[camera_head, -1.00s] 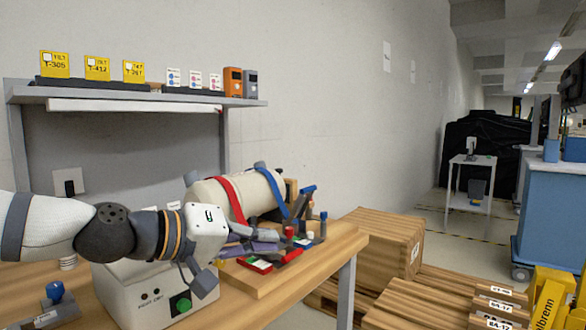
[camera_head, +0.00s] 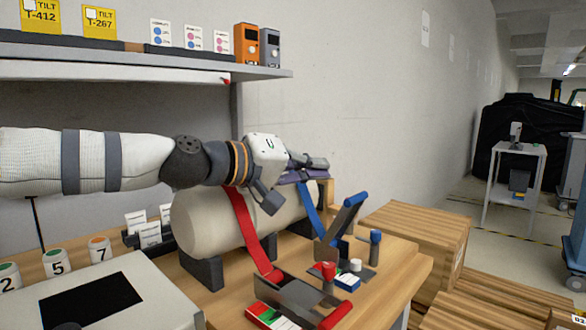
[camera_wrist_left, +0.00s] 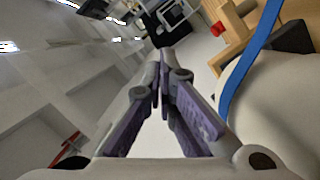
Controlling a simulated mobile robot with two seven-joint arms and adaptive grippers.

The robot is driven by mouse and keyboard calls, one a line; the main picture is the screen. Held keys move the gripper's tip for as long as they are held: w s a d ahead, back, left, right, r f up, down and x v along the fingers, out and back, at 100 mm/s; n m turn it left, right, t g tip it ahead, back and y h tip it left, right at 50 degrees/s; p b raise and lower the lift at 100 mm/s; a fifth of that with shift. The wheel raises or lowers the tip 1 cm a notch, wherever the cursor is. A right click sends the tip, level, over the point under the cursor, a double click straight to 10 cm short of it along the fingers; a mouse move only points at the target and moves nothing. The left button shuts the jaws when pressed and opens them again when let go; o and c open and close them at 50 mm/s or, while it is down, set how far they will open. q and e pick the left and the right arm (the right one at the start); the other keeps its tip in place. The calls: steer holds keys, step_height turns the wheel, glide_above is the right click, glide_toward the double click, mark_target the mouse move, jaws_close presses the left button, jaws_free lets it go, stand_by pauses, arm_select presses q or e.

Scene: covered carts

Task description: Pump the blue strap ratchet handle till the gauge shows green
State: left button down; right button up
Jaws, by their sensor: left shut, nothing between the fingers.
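The blue strap (camera_head: 308,208) runs over the right part of a cream cylinder (camera_head: 204,222) down to a ratchet. The ratchet's blue-ended handle (camera_head: 350,208) stands raised and tilted. A small white-and-blue block (camera_head: 347,284), perhaps its gauge, lies in front; its reading is too small to tell. My left gripper (camera_head: 312,166) is shut and empty above the cylinder's right part, behind the handle and apart from it. In the left wrist view its fingers (camera_wrist_left: 164,75) meet over nothing, with the blue strap (camera_wrist_left: 248,62) to their right. My right gripper is not in view.
A red strap (camera_head: 243,225) crosses the cylinder and ends at a flat-lying ratchet (camera_head: 290,297), beside a red-green-white block (camera_head: 270,317). Red-topped (camera_head: 328,272) and blue-topped (camera_head: 375,240) posts stand close by. A shelf (camera_head: 140,70) hangs above; wooden crates (camera_head: 425,235) stand right.

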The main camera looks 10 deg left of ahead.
arm_select(q)
steer(key=d+f, duration=0.1)
steer(key=d, duration=0.2)
steer(key=shift+s+f, duration=0.15)
steer(key=shift+f, duration=0.25)
steer(key=shift+s+d+f, duration=0.2)
steer(key=shift+d+f, duration=0.15)
steer(key=shift+f, duration=0.1)
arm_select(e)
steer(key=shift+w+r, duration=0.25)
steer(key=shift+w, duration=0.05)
arm_select(q)
steer(key=shift+p, duration=0.3)
